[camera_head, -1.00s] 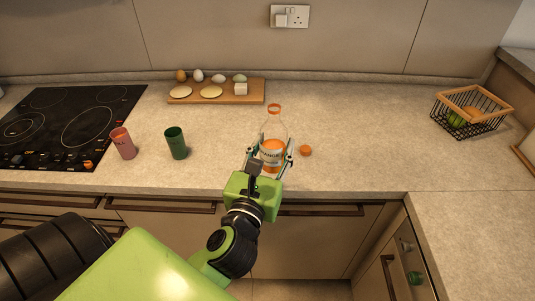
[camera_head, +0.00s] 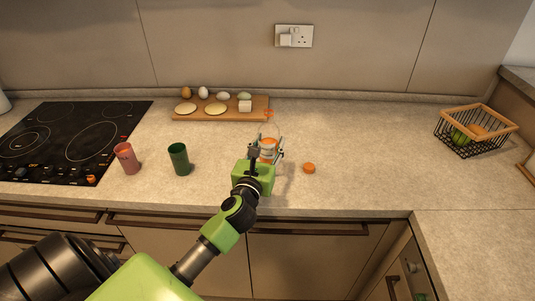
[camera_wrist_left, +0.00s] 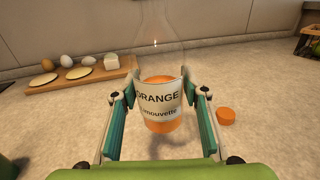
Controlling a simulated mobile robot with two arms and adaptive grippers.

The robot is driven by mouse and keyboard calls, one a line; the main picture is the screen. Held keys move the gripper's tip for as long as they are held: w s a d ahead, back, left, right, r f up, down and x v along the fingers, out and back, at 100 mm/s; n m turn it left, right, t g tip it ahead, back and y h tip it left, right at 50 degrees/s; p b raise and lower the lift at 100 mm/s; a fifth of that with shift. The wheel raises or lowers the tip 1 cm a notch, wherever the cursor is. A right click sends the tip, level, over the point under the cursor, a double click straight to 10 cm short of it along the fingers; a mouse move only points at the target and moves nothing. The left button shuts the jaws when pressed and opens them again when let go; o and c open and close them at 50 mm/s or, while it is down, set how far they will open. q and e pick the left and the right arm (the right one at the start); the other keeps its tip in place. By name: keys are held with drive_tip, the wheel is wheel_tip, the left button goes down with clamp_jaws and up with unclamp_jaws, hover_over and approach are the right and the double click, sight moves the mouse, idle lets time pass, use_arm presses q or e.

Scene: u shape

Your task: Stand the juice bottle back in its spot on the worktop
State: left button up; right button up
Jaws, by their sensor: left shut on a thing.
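The juice bottle (camera_head: 268,148) is clear, with orange juice in its lower part and a white label reading ORANGE. It also shows in the left wrist view (camera_wrist_left: 160,98), looking close to upright between the fingers. My left gripper (camera_head: 266,151) is shut around the bottle's labelled body, a finger on each side. The bottle is over the worktop (camera_head: 350,150), in front of the right end of the wooden board; I cannot tell whether its base touches. The orange cap (camera_head: 309,168) lies on the worktop to the right. My right gripper is out of view.
The board (camera_head: 210,113) holds eggs, pale discs and a white block. A green cup (camera_head: 179,159) and a pink cup (camera_head: 127,158) stand to the left, beside the black hob (camera_head: 65,135). A wire basket (camera_head: 470,140) is at the right. Worktop between bottle and basket is mostly clear.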

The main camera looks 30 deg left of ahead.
use_arm(q)
drive_tip(key=shift+w+a+f, duration=0.4)
drive_tip(key=shift+a+f, duration=0.1)
drive_tip(key=shift+f, duration=0.25)
drive_tip(key=shift+f+b, duration=0.65)
drive_tip(key=shift+f, duration=0.75)
drive_tip(key=shift+f, duration=0.2)
drive_tip(key=o, duration=1.6)
drive_tip(key=shift+r, duration=0.25)
drive_tip(key=b+v, duration=0.2)
drive_tip(key=v, duration=1)
